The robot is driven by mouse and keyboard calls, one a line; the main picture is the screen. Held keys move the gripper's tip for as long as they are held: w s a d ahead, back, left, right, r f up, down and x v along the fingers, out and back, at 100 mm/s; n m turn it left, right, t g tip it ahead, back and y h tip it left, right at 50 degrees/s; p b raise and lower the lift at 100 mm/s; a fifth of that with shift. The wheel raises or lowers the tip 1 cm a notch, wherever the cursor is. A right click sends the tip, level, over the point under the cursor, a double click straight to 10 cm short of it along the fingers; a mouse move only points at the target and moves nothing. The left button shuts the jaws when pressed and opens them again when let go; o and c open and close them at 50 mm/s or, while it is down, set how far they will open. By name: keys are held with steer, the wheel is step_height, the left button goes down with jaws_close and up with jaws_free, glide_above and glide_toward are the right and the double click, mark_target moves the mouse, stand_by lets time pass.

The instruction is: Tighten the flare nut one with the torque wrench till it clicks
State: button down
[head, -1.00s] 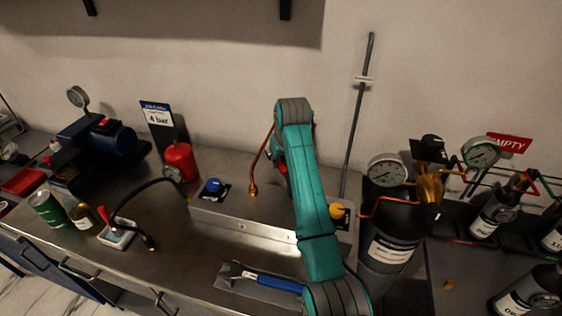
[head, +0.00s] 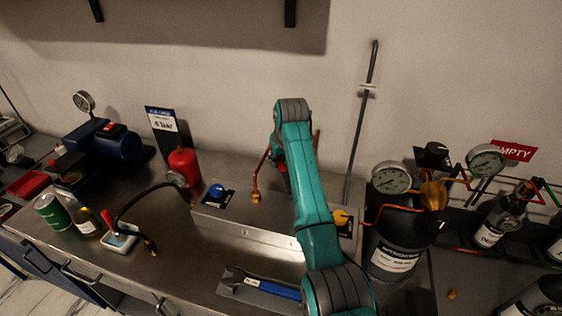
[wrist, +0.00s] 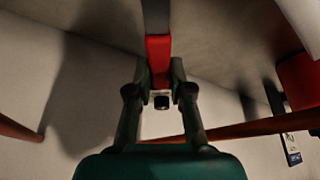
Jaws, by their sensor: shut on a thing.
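In the wrist view my gripper (wrist: 159,82) is shut on the red handle (wrist: 159,52) of a tool with a grey shaft, which looks like the torque wrench. The shaft runs out of the top of the picture, so its head is not seen. In the head view my teal arm hides the gripper and most of the tool. A brass flare nut (head: 256,196) sits at the lower end of a bent copper pipe (head: 262,168), on the grey metal block (head: 245,232). I cannot tell whether it is number one, or whether the tool touches any nut.
A blue-handled wrench (head: 270,287) lies on a dark mat at the bench front. A blue knob (head: 217,190) and a yellow knob (head: 341,217) are on the block. A red cylinder (head: 184,166) stands left, a black gauge-topped cylinder (head: 396,257) right.

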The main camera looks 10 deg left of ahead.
steer(key=shift+w+a, duration=0.2)
steer(key=shift+w, duration=0.1)
steer(key=shift+r, duration=0.15)
steer(key=shift+r, duration=2.15)
